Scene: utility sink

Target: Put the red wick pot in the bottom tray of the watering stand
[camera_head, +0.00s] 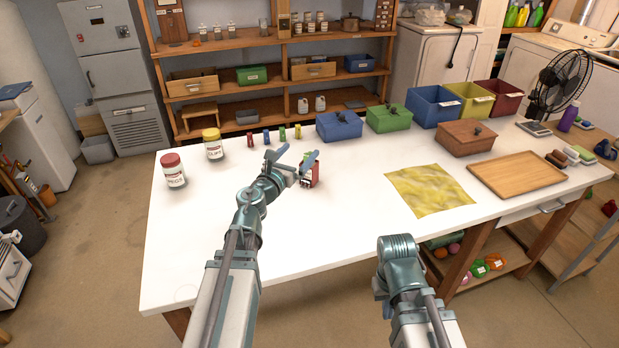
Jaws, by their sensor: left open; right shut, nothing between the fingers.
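My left gripper (295,164) is open over the middle of the white table, its blue-grey fingers spread apart. Just beyond and right of its fingers stands a small upright object (313,171) with red sides and some white and dark parts, partly hidden by the gripper. I cannot tell whether it is the red wick pot or part of the watering stand, or whether the gripper touches it. No watering stand with trays can be made out clearly.
Red-lidded (174,172) and yellow-lidded (213,145) jars stand at left. Several small coloured pieces (266,136) line the back. Lidded boxes (339,126) and open bins (434,106) stand behind. A yellow cloth (430,190) and wooden tray (517,176) lie right. The front left is clear.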

